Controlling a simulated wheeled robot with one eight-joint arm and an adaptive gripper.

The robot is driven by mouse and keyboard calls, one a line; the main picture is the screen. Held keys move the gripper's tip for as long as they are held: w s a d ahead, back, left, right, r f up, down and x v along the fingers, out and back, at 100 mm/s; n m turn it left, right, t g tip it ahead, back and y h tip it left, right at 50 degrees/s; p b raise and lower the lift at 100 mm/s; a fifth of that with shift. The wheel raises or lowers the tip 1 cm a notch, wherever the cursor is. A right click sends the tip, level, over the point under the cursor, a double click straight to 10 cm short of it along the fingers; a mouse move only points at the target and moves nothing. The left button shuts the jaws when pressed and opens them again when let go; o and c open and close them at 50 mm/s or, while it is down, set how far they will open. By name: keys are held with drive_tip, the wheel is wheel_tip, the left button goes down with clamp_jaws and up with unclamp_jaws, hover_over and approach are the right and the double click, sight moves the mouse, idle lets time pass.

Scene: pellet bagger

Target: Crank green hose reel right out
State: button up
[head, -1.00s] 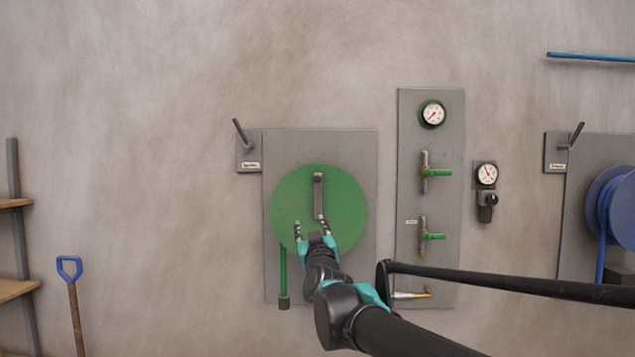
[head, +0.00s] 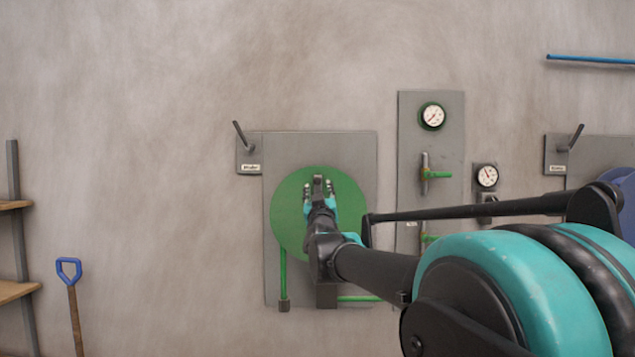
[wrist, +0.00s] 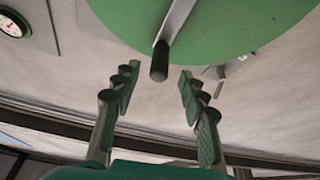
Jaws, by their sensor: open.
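The green hose reel (head: 288,220) is a flat disc on a grey wall plate (head: 355,150). In the wrist view the disc (wrist: 240,22) fills the top. Its grey crank arm (wrist: 178,22) ends in a dark round handle (wrist: 160,62). My gripper (head: 318,187) is in front of the disc, covering most of the crank in the head view. In the wrist view my gripper (wrist: 157,76) is open, with the handle end between and just beyond its fingertips. I see gaps on both sides of the handle.
A dark lever (head: 240,132) stands left of the plate. A green hose end (head: 283,285) hangs below the reel. Right of it is a panel with a gauge (head: 432,116) and a green-handled valve (head: 437,174). A blue reel (head: 625,190) is partly hidden by my arm.

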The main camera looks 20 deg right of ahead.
sight(317, 180)
drive_tip(key=shift+x, duration=3.15)
drive_tip(key=shift+c, duration=0.6)
clamp_jaws()
